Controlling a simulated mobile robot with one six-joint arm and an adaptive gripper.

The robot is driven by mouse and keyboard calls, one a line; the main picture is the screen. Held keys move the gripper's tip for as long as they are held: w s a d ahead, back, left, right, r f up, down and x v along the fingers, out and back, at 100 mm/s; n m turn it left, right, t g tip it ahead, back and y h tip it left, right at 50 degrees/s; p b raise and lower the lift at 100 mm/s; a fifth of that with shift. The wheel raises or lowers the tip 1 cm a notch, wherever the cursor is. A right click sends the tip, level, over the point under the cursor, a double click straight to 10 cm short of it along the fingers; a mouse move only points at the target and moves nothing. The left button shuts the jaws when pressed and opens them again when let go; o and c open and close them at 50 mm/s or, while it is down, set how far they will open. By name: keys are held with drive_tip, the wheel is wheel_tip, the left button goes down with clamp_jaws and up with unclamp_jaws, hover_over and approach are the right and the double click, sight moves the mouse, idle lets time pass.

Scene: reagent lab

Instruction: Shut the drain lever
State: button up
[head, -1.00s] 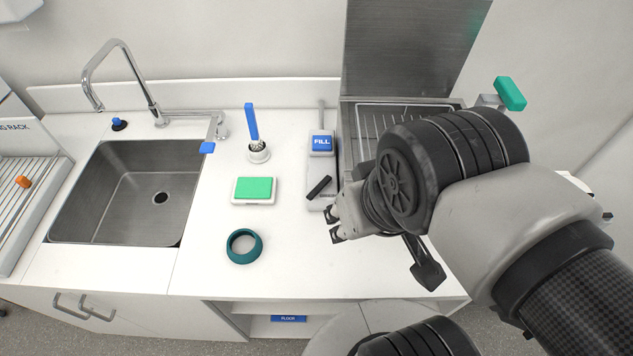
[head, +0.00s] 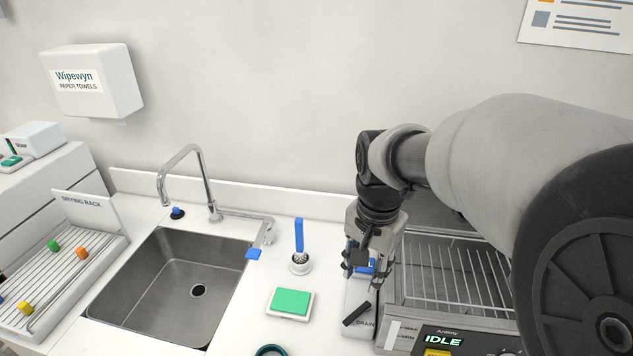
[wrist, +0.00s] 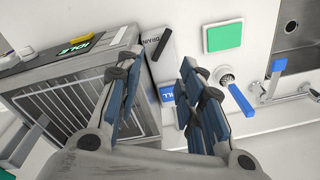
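The drain lever (head: 357,313) is a short black bar on the narrow pale unit marked DRAIN (head: 364,324), lying at a slant across its front part. It also shows in the wrist view (wrist: 157,49), beyond the fingertips. My gripper (head: 366,272) points down over the back of that unit, behind the lever and above the blue FILL button, which it partly hides. In the wrist view my gripper (wrist: 155,68) has its fingers spread, with nothing between them and the lever apart from them.
A steel machine with a wire rack (head: 455,270) and an IDLE display (head: 443,339) stands close on the right. Left of the unit are a brush in a holder (head: 300,262), a green pad (head: 291,302) and a sink (head: 180,285). Some white counter between them is bare.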

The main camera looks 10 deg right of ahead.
drive_tip(key=m+g, duration=0.1)
drive_tip(key=m, duration=0.1)
hover_over(353, 316)
wheel_tip(353, 316, down, 4)
drive_tip(key=r, duration=0.1)
wheel_tip(353, 316, down, 18)
drive_tip(key=b, duration=0.4)
drive_tip(key=shift+c, duration=0.6)
clamp_jaws()
